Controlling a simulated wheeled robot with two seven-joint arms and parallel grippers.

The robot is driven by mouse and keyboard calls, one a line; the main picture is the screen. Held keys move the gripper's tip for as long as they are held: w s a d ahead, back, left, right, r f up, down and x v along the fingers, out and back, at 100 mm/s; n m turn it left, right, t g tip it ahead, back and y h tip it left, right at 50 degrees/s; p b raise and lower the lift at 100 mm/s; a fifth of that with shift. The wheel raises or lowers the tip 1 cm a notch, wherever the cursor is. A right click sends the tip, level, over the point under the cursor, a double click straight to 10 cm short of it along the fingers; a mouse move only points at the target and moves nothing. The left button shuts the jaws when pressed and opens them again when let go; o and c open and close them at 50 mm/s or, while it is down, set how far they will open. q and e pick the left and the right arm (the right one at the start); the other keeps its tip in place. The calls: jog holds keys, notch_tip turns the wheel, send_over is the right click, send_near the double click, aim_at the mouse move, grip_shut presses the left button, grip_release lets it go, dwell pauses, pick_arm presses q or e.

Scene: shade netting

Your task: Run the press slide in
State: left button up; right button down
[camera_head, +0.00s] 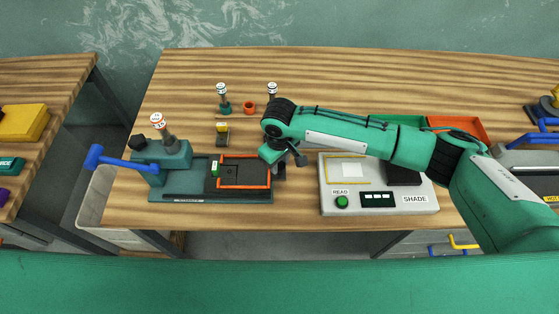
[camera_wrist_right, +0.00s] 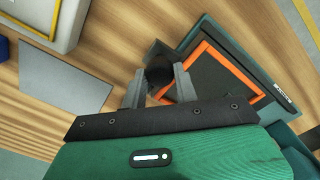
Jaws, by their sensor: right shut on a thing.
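The press (camera_head: 170,155) is a grey-green machine with a blue lever (camera_head: 120,162), standing at the front left of the table. Its slide, a dark plate with an orange frame (camera_head: 243,186), sits out to the right of the press head on the base. The orange frame also shows in the right wrist view (camera_wrist_right: 232,76). My right gripper (camera_head: 279,170) is at the right end of the slide. In the right wrist view its two fingers (camera_wrist_right: 158,88) are closed on a dark rounded knob (camera_wrist_right: 159,68) beside the frame. My left gripper is not in view.
A grey shade reader (camera_head: 335,205) with a green button stands right of the press. Green (camera_head: 425,121) and orange (camera_head: 470,124) trays lie at the back right, partly behind my arm.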

send_over(238, 171)
jog(key=shift+s+d+r, duration=0.1)
dwell(0.4)
jog(key=c, duration=1.2)
grip_release()
jog(key=shift+o, duration=0.7)
jog(key=shift+a, duration=0.2)
jog(key=shift+d+r, duration=0.1)
jog(key=shift+r, duration=0.1)
notch_tip(238, 171, up, 13)
jog(key=b, duration=0.3)
jog(key=shift+r+b, duration=0.2)
jog(key=shift+b, duration=0.1)
